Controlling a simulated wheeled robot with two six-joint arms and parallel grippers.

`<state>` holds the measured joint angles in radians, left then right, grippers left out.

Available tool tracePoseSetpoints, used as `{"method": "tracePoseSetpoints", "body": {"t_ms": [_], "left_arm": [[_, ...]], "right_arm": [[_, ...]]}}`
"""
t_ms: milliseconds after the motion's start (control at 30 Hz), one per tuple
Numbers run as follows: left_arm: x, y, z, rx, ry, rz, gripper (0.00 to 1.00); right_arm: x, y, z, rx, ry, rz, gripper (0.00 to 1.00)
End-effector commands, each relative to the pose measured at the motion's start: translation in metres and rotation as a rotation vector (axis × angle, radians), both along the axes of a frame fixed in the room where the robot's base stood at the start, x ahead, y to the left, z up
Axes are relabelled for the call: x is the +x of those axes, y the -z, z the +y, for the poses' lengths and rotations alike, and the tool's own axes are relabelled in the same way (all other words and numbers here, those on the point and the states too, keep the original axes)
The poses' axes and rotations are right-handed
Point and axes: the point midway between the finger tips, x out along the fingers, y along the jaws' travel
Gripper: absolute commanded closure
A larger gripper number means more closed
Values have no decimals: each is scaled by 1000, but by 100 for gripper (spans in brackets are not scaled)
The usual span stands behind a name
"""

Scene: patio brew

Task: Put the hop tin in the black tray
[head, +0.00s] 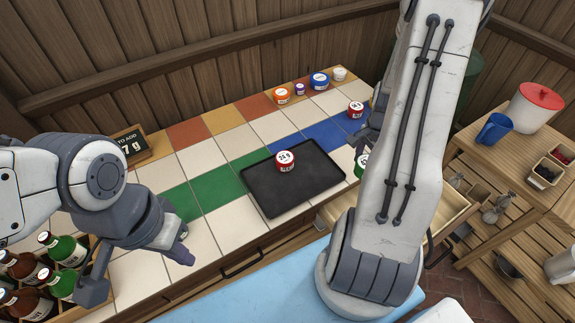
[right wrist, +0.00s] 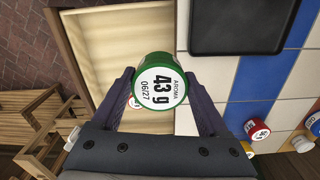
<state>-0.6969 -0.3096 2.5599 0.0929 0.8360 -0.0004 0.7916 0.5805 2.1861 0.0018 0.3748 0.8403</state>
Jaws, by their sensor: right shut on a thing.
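A green tin (right wrist: 160,80) with a white label reading "AROMA 43 g 06/27" sits between the fingers of my right gripper (right wrist: 158,88), which is shut on it. In the head view the green tin (head: 361,165) is mostly hidden behind my right arm, just right of the black tray. The black tray (head: 262,197) lies flat on the tiled counter, and its corner shows in the right wrist view (right wrist: 235,28). A red tin (head: 285,161) with a white label stands in the tray. My left gripper (head: 138,273) is open and empty over the counter's left end.
An open wooden drawer (right wrist: 85,45) lies beside the held tin. Several small tins, including an orange one (head: 281,95) and a blue one (head: 319,80), stand along the back. A red tin (head: 356,109) stands right of them. Bottles (head: 65,250) fill a crate at left. Much of the tray is bare.

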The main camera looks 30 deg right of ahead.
Motion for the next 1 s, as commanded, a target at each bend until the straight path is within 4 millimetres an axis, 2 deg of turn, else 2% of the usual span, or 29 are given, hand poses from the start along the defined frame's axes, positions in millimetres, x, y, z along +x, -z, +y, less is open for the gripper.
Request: {"method": "tracePoseSetpoints", "body": {"t_ms": [167, 400, 600, 767, 1000], "left_arm": [[0, -5, 0, 0, 0, 0, 100], [0, -18, 0, 0, 0, 0, 100], [0, -26, 0, 0, 0, 0, 100], [0, -28, 0, 0, 0, 0, 100], [0, -38, 0, 0, 0, 0, 100]], "right_arm": [[15, 9, 8, 2, -6, 3, 79], [65, 41, 31, 2, -8, 3, 79], [97, 63, 45, 1, -5, 1, 79], [106, 71, 49, 0, -2, 1, 79], [106, 101, 49, 1, -1, 3, 79]]}}
